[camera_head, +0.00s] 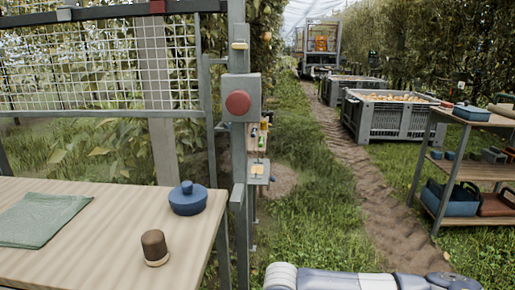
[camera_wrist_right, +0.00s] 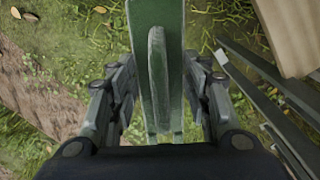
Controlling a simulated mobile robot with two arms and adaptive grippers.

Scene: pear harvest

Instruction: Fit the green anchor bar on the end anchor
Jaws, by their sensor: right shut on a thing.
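In the right wrist view a green bar (camera_wrist_right: 174,25), with a raised lighter green grip along its middle, lies between the two fingers of my right gripper (camera_wrist_right: 162,80). The gripper is shut on it, and the bar reaches past the top edge of the picture. I cannot pick out the end anchor for certain in either view. In the head view only a pale link of my right arm shows along the bottom; the right gripper and the bar are out of that picture. My left gripper is not in view.
A grey post (camera_head: 239,140) with a red round button (camera_head: 237,103) stands beside a wire mesh panel (camera_head: 100,70). A wooden table (camera_head: 105,245) holds a blue lidded pot (camera_head: 188,200), a brown-topped knob (camera_head: 154,245) and a green cloth (camera_head: 38,220). Crates (camera_head: 385,122) and a shelf (camera_head: 470,170) stand right.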

